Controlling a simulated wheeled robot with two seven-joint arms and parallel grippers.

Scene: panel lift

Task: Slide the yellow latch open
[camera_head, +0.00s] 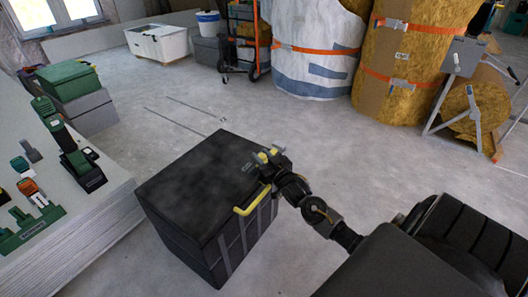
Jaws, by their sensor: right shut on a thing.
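A black box (195,180) with a dark lid stands on the concrete floor in the middle of the view. A small yellow latch (263,157) shows at the lid's right edge, towards the back. My right gripper (270,162) is at this latch and shut on it, and its dark fingers hide part of it. A yellow bar handle (246,209) sticks out from the same side of the box, nearer to me, just in front of the gripper. My left gripper is not in view.
A stack of pale panels (95,235) with tools on it stands at the left. Green and grey cases (68,80) are behind it. Strapped insulation rolls (410,60) and a metal stand (455,95) are at the back right. The floor behind the box is mostly clear.

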